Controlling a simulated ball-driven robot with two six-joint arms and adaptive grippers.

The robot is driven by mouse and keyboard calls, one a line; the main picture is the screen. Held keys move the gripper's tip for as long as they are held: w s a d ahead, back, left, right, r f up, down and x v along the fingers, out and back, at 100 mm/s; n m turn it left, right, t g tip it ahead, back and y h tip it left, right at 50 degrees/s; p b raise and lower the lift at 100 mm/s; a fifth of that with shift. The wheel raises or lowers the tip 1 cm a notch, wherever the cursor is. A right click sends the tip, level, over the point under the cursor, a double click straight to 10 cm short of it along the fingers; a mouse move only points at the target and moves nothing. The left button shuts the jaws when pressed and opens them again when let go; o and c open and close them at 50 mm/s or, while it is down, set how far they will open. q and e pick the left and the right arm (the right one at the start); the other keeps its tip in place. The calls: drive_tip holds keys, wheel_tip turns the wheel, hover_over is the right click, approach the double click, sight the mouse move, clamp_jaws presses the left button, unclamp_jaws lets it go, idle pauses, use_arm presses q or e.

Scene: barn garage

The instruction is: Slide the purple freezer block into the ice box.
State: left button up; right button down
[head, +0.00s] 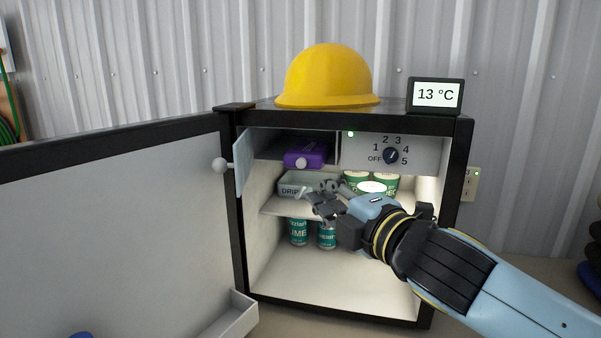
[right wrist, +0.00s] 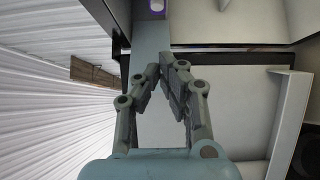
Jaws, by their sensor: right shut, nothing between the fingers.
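The purple freezer block (head: 308,154) lies in the ice box (head: 270,148), the small compartment at the fridge's upper left. Its pale round knob faces out at the front. The ice box's light blue flap (head: 243,163) stands open at the left, with a round white knob. My right gripper (head: 322,191) is shut and empty, in front of the middle shelf, below and a little right of the block. In the right wrist view its fingers (right wrist: 168,75) meet at the tips, and a bit of purple (right wrist: 156,5) shows at the top edge. My left gripper is not in view.
The fridge door (head: 110,220) stands wide open to the left. A drip tray (head: 291,188) and tubs (head: 386,183) sit on the shelf, cans (head: 298,232) below. A dial (head: 391,156) is right of the ice box. A yellow helmet (head: 327,77) and a display (head: 435,94) stand on top.

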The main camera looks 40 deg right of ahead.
drive_tip(key=p, duration=0.3)
approach(289, 164)
drive_tip(key=w+a, duration=0.3)
drive_tip(key=w+d, duration=0.2)
drive_tip(key=d, duration=0.1)
drive_tip(key=shift+w+d, duration=0.1)
